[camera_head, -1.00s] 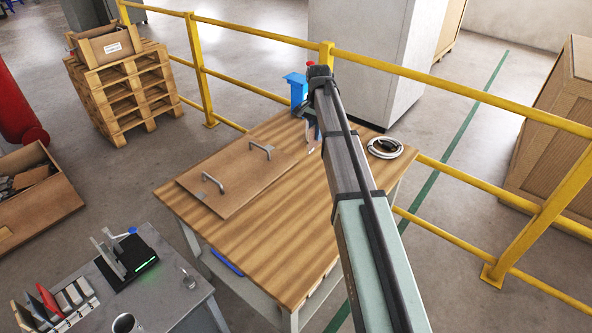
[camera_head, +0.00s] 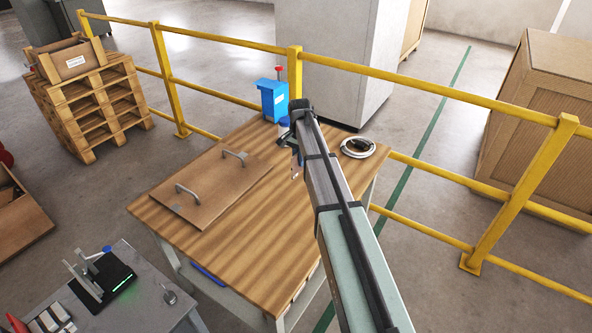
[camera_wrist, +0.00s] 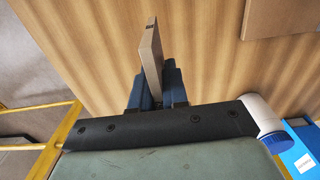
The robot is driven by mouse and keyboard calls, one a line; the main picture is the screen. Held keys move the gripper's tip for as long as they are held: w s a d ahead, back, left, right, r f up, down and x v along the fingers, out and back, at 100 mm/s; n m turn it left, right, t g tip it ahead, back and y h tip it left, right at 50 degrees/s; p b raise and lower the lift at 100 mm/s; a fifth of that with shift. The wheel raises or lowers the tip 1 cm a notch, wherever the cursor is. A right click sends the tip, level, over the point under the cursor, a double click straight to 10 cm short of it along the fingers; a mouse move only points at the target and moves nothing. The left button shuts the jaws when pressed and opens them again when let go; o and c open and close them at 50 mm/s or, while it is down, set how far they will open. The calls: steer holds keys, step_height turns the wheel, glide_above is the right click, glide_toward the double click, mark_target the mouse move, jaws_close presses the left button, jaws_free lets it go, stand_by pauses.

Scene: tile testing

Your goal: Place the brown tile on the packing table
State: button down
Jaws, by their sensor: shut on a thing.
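In the wrist view the brown tile (camera_wrist: 151,50) is a thin slab, seen nearly edge-on, standing between the dark fingers of my gripper (camera_wrist: 157,88). The gripper is shut on it. The wood-grained top of the table (camera_head: 262,235), which I take as the packing table, lies beneath; the gap between tile and top cannot be judged. In the head view my gripper (camera_head: 296,160) is over the back right part of this table, partly hidden by my arm. The tile is too small to make out clearly there.
A brown board with two handles (camera_head: 205,195) covers the table's left part. A blue box (camera_head: 272,100), a white bottle with blue cap (camera_wrist: 260,115) and a cable coil (camera_head: 375,150) stand near the back. The front middle is bare. A yellow railing (camera_head: 225,95) runs behind.

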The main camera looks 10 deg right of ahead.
mark_target(299, 172)
steer(key=shift+f, duration=2.55)
steer(key=shift+f, duration=0.2)
steer(key=c, duration=1.1)
jaws_free()
steer(key=shift+c, duration=0.2)
step_height(299, 172, up, 12)
steer(key=shift+r, duration=0.2)
